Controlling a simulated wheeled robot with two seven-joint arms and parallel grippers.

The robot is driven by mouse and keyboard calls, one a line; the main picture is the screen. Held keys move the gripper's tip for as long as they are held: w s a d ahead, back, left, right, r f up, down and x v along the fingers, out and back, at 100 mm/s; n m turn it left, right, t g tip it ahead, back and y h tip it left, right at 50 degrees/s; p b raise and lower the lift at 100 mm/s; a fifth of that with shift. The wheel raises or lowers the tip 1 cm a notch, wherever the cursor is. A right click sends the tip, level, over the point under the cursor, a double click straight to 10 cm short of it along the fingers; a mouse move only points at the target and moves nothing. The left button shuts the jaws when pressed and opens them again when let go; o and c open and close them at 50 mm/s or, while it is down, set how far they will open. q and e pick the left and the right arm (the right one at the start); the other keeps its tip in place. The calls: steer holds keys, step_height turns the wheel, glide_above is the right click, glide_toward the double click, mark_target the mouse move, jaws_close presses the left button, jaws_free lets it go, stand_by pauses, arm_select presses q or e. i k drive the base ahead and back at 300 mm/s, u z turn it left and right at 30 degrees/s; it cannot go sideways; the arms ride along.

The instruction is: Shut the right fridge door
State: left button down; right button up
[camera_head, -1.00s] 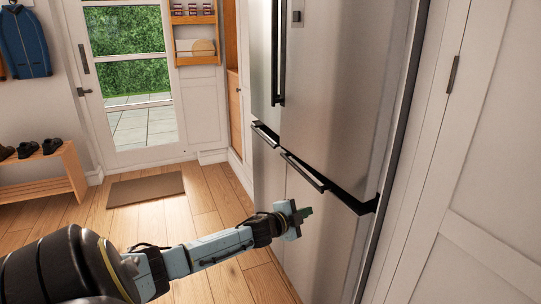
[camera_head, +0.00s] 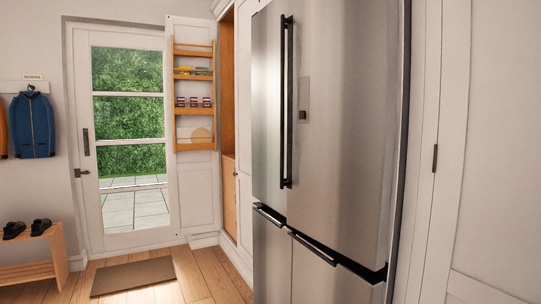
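The stainless steel fridge (camera_head: 275,150) stands right of centre in the head view. Its right upper door (camera_head: 345,130) is broad, carries a small dark panel, and looks flush with the narrow left upper door (camera_head: 266,110). A long black vertical handle (camera_head: 286,100) runs where the two doors meet. Lower drawers with black handles (camera_head: 312,248) sit below. A dark strip shows along the right door's bottom and right edges; I cannot tell whether it is a gap. Neither of my grippers is in view.
An open pantry door with wooden racks (camera_head: 195,95) stands left of the fridge, beside a wooden cabinet (camera_head: 229,195). A glazed door (camera_head: 128,125), a mat (camera_head: 133,277) and a shoe bench (camera_head: 35,255) are further left. White panels border the fridge's right side.

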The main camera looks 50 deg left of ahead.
mark_target(343, 66)
steer(key=u, duration=0.6)
steer(key=i, duration=0.5)
steer(key=u, duration=0.5)
steer(key=i, duration=1.15)
steer(key=z, duration=0.3)
